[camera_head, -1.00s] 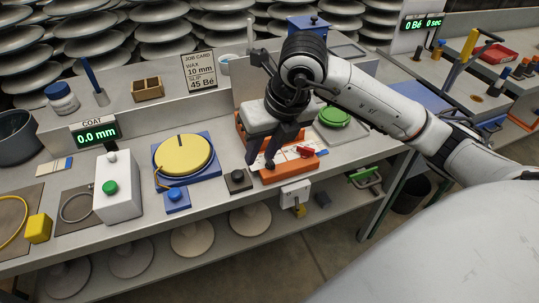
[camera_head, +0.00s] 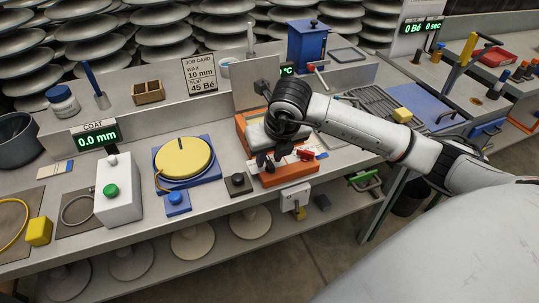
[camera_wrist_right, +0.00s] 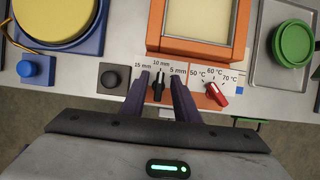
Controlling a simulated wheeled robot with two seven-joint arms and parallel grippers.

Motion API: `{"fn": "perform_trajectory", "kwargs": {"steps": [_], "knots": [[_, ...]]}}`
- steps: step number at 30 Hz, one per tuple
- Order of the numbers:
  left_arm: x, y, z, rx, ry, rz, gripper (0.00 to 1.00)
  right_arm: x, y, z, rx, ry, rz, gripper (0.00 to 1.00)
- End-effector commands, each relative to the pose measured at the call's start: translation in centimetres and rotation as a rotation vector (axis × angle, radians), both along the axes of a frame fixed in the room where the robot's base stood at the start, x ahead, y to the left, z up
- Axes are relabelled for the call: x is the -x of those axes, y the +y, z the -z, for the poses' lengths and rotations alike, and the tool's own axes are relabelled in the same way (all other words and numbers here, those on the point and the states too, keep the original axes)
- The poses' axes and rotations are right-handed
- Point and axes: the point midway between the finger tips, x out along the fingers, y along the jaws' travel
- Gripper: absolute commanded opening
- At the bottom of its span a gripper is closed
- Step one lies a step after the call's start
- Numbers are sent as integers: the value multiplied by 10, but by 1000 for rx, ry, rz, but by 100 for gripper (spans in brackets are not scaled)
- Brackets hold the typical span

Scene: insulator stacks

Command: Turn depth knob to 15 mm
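The black depth knob (camera_wrist_right: 158,87) sits on the front panel of the orange-framed unit (camera_wrist_right: 198,47). Its pointer faces up toward the 10 mm mark, with 15 mm to the left and 5 mm to the right. My right gripper (camera_wrist_right: 160,84) has one finger on each side of the knob, with small gaps visible. In the head view my right gripper (camera_head: 269,160) is low over the orange front panel (camera_head: 285,173), and its fingers hide most of the knob. My left gripper is not in view.
A red temperature knob (camera_wrist_right: 217,95) is close to the right finger. A black button box (camera_wrist_right: 113,77) is to the left. A job card (camera_head: 200,73) reads wax 10 mm. The coat display (camera_head: 96,136) shows 0.0 mm. A green round lid (camera_wrist_right: 293,44) is at right.

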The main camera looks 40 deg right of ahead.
Motion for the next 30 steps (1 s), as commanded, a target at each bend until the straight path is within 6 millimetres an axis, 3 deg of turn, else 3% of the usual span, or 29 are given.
{"fn": "perform_trajectory", "kwargs": {"steps": [5,10,20,30], "knots": [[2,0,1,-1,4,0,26,0,0,0,0,0,0,28],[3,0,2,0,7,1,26,0,0,0,-1,0,0,0],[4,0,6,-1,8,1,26,0,0,0,0,-2,-23,0],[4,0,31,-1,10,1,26,-1,-1,3,2,-3,-215,0]]}}
